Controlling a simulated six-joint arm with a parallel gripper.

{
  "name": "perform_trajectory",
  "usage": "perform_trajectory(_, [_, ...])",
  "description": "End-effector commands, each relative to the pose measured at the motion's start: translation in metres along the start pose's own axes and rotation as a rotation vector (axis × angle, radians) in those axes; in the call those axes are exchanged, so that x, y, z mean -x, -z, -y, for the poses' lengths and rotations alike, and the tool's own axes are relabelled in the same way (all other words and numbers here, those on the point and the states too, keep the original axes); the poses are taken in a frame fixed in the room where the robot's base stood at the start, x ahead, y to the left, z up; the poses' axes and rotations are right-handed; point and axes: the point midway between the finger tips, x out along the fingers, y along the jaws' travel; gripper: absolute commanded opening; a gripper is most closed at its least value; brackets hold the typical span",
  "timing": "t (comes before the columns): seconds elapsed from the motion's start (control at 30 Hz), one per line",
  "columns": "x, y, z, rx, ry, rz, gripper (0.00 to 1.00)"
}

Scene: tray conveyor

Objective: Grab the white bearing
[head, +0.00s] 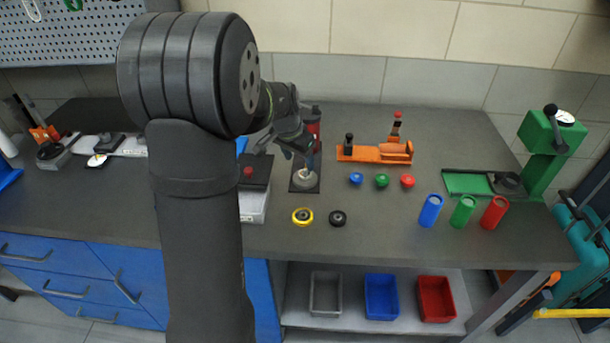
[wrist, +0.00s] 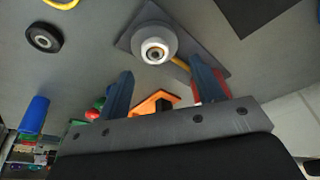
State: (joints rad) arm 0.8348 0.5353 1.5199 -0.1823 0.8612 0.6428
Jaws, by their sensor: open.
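The white bearing (wrist: 155,50) shows in the wrist view as a pale ring on a grey round base, seated on a dark square plate (wrist: 128,40).
A yellow ring (head: 302,216) and a black ring (head: 338,218) lie in front. A red-and-black post (head: 313,118) stands behind the plate. An orange fixture (head: 376,153), small coloured knobs (head: 382,181) and coloured cylinders (head: 463,211) are to the right. A grey box (head: 254,207) is left.

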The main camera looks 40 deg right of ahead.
Motion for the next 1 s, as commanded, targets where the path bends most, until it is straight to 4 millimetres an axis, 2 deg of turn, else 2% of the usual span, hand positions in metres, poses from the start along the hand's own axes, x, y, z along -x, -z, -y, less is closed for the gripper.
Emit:
perform_trajectory(0.33, [-0.044,-0.001,-0.008,0.0,-0.001,0.002,0.61])
perform_trajectory(0.47, [-0.052,0.0,-0.008,0.0,0.0,0.0,0.61])
perform_trajectory(0.67, [-0.052,0.0,-0.007,0.0,0.0,0.0,0.61])
perform_trajectory(0.9, [-0.052,0.0,-0.007,0.0,0.0,0.0,0.16])
perform_trajectory(1.0, [-0.052,0.0,-0.007,0.0,0.0,-0.001,0.08])
